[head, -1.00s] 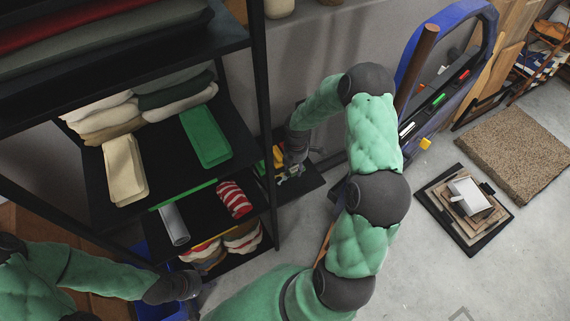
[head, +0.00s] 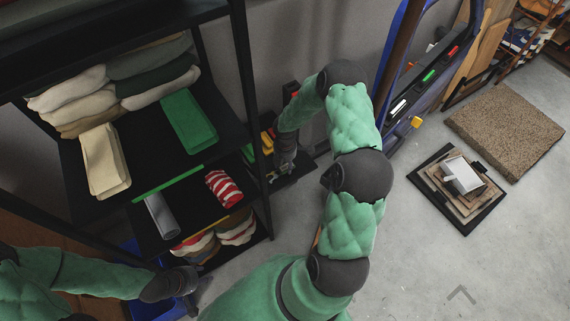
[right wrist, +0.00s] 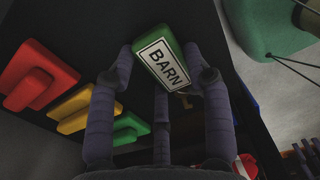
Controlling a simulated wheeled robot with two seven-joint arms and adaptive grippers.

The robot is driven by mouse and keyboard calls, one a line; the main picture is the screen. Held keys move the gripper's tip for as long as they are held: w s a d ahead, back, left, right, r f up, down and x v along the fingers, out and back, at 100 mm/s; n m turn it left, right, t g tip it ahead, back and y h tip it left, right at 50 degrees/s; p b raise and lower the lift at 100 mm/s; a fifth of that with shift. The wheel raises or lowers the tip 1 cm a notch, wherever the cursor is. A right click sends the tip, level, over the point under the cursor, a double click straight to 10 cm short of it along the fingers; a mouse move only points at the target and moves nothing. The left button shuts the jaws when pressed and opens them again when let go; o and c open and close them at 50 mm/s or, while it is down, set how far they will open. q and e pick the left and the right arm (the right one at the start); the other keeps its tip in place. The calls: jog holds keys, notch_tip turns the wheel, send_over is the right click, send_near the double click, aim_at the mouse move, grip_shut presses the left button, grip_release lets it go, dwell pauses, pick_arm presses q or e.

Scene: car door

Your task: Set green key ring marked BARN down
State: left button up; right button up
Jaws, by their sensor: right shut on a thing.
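The green key ring (right wrist: 163,61) has a white tag reading BARN, and part of a key shows beside its lower end. My right gripper (right wrist: 164,60) is shut on it, with fingers on both sides of the tag. In the head view my right gripper (head: 284,163) is at the low dark shelf beside the rack, and the key ring is not clear there. In the wrist view the key ring is in front of a dark surface; I cannot tell whether it touches. My left gripper (head: 187,281) is low at the left, its fingers unclear.
Red (right wrist: 38,75), yellow (right wrist: 75,108) and green (right wrist: 129,128) pieces lie in a row left of the key ring. The black rack (head: 243,100) holds folded cloths and a striped roll (head: 222,188). A blue car door (head: 395,75) stands to the right.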

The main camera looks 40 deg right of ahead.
jog(key=shift+f, duration=0.1)
jog(key=shift+f, duration=0.1)
jog(key=o, duration=1.1)
jog(key=shift+o, duration=0.2)
